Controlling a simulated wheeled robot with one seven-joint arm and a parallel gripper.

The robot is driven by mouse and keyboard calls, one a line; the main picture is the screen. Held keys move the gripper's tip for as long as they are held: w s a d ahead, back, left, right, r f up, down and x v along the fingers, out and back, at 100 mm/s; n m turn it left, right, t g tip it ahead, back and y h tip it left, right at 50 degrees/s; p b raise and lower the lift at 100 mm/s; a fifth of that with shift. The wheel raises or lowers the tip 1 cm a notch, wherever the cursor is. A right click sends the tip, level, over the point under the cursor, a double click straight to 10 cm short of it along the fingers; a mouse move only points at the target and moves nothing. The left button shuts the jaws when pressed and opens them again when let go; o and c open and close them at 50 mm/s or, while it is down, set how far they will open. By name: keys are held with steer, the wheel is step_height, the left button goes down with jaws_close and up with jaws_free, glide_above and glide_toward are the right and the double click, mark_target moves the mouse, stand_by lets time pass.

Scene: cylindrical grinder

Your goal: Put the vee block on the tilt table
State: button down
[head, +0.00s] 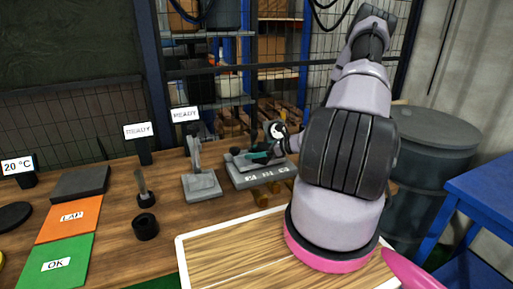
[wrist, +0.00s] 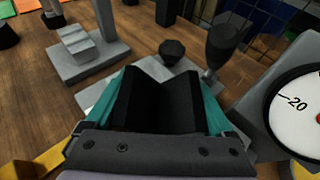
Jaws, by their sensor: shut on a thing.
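The vee block (wrist: 160,100) is black with a V-shaped notch and fills the middle of the wrist view. My gripper (wrist: 165,108) is shut on it, with a teal finger on each side. In the head view my gripper (head: 262,156) is low over a grey fixture (head: 262,178) that looks like the tilt table. Its light grey top (wrist: 152,68) shows behind the block. A round white dial (wrist: 300,108) stands at the right of the wrist view. The block hides the surface under it, so I cannot tell whether they touch.
A grey stand (head: 201,186) with an upright column is just left of the fixture. A black knob (wrist: 172,50) and dark post (wrist: 222,45) rise close behind the block. A light wooden tray (head: 235,262) lies in front. A black cup (head: 145,226) is farther left.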

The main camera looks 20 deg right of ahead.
steer(key=shift+f, duration=0.15)
jaws_free()
